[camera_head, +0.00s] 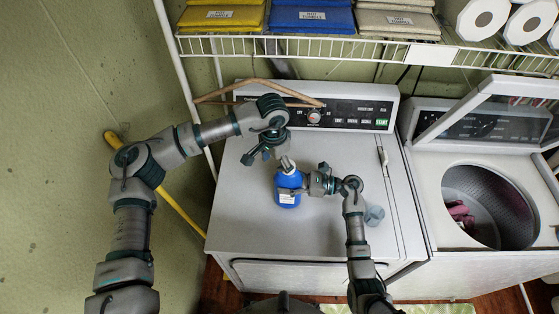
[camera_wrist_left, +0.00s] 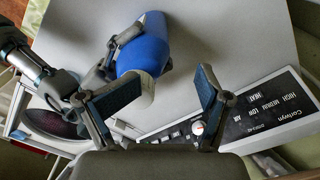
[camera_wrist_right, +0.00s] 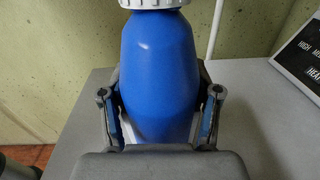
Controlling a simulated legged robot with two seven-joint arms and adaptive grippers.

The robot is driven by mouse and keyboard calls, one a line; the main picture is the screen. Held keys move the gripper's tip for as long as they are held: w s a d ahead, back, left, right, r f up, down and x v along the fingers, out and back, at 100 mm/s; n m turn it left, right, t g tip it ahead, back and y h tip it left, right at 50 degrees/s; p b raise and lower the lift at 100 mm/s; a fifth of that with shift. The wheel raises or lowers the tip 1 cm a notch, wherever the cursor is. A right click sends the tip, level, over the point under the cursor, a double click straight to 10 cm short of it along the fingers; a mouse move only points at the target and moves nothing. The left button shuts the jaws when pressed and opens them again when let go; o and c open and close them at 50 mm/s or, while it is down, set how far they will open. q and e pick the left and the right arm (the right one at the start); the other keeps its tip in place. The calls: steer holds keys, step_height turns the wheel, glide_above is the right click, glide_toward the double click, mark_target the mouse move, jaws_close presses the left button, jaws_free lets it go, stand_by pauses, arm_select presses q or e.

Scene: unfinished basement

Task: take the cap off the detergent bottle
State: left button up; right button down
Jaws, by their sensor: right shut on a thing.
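The blue detergent bottle (camera_head: 288,188) stands upright on the dryer top (camera_head: 240,205). It also shows in the left wrist view (camera_wrist_left: 145,50) and in the right wrist view (camera_wrist_right: 158,70). Its white ribbed cap (camera_wrist_right: 153,4) is on its top; in the left wrist view the cap (camera_wrist_left: 146,88) is partly behind one finger. My right gripper (camera_head: 304,187) is shut around the bottle's body from the right, a finger on each side. My left gripper (camera_head: 267,153) is open beside and above the cap, fingers spread, and holds nothing.
The dryer's control panel (camera_head: 345,115) rises behind the bottle. A wire shelf (camera_head: 330,49) with folded cloths and paper rolls hangs above. An open washer (camera_head: 490,205) with pink cloth inside stands to the right.

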arm_select(q)
steer(key=shift+d+f, duration=0.1)
steer(key=shift+d, duration=0.05)
steer(key=c, duration=0.9)
arm_select(e)
steer(key=shift+d+f, duration=0.2)
steer(key=shift+f, duration=0.05)
arm_select(q)
steer(key=shift+d, duration=0.15)
jaws_close()
arm_select(e)
steer(key=shift+d, duration=0.1)
arm_select(q)
steer(key=shift+d, duration=0.1)
arm_select(e)
steer(key=shift+d, duration=0.15)
arm_select(q)
steer(key=shift+w+d, duration=0.1)
arm_select(e)
steer(key=shift+c, duration=0.8)
jaws_free()
steer(key=shift+w+d, duration=0.1)
steer(key=shift+r, duration=0.15)
